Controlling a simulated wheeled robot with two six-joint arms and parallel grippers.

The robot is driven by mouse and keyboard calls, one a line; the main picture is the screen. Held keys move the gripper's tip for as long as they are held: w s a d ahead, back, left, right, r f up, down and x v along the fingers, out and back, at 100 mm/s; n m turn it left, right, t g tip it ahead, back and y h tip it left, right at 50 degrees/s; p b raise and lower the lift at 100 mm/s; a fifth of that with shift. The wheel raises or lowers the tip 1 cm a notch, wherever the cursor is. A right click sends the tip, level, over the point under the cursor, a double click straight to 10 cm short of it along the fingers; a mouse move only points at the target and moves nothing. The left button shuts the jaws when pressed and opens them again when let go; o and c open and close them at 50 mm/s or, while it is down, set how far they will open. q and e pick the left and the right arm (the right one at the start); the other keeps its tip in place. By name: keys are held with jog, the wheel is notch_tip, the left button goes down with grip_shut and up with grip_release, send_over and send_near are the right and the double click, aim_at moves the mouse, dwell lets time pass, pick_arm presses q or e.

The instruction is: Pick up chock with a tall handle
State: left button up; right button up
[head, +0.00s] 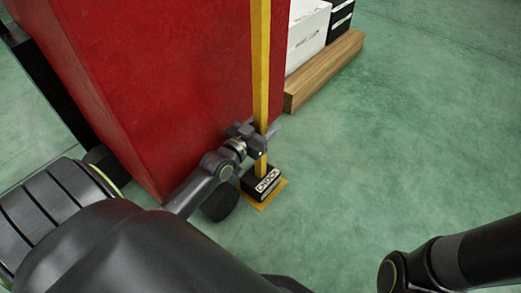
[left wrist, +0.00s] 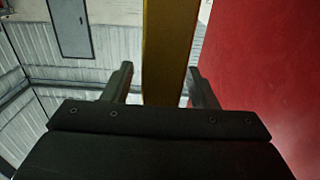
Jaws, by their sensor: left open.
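The chock (head: 262,183) is a small black block with white lettering on a yellow base plate, standing on the green floor. Its tall yellow handle (head: 261,70) rises upright out of the top of the head view. My left gripper (head: 268,138) is at the lower part of the handle, just above the block. In the left wrist view the handle (left wrist: 168,50) stands between the two open fingers of my left gripper (left wrist: 160,84), nearer the right finger. I cannot tell whether a finger touches it. My right gripper is out of view.
A large red box (head: 170,80) stands close to the left of the handle, with a dark wheel (head: 220,201) below it. A wooden pallet edge (head: 325,72) carries white boxes (head: 306,32) behind. The green floor (head: 420,120) to the right is clear.

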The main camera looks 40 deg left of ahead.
pick_arm(q)
grip_shut()
dwell(1.1)
jog(key=shift+r, duration=0.1)
